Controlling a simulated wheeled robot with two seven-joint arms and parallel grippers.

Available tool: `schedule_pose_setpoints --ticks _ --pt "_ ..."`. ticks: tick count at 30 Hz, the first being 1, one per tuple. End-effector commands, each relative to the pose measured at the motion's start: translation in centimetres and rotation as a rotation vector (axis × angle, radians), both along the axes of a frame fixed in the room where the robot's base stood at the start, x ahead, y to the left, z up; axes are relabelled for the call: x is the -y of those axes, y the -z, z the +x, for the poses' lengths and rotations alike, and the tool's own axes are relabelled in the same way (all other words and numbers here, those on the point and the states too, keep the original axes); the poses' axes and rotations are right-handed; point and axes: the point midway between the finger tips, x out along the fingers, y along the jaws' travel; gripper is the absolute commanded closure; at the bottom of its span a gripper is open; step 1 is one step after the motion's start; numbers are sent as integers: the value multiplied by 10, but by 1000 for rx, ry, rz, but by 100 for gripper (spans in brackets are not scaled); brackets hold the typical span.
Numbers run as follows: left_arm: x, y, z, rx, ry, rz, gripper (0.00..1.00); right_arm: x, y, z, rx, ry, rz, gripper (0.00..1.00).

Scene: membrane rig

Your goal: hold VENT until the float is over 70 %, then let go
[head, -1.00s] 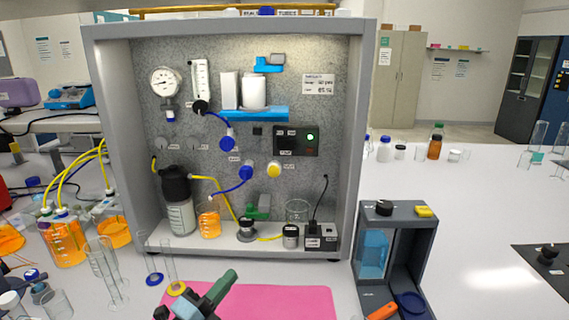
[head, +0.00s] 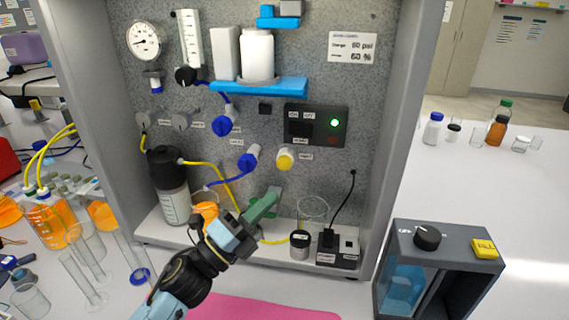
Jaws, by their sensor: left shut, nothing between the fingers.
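The yellow round button (head: 285,158) sits on the speckled panel of the rig; the small label beside it is too blurred to read surely as VENT. It stands out, not covered. The clear float tube (head: 189,38) with scale marks is at the upper left of the panel; I cannot make out the float's height. My left gripper (head: 270,196) is shut and empty, its green fingers pointing up and right, below the yellow button and apart from it in the picture. My right gripper is not in view.
A pressure gauge (head: 145,41), blue valve knobs (head: 222,125) and a switch box (head: 316,125) with a lit green lamp share the panel. A card (head: 352,48) reads 60 psi and 60 %. A dark-capped bottle (head: 170,190), a jar (head: 300,245) and hoses crowd the rig floor.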

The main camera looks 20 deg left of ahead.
Motion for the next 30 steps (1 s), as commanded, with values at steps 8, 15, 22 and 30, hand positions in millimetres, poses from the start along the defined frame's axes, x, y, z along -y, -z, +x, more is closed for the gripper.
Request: schedule_pose_setpoints --ticks 8,15,22,30 --pt "-7 0 29 3 0 1 100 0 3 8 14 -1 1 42" --pt "-16 0 61 1 -1 0 100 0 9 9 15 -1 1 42" --pt "-20 1 80 0 0 0 100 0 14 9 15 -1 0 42" --pt "-22 0 84 -1 0 -1 100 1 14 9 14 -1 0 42"
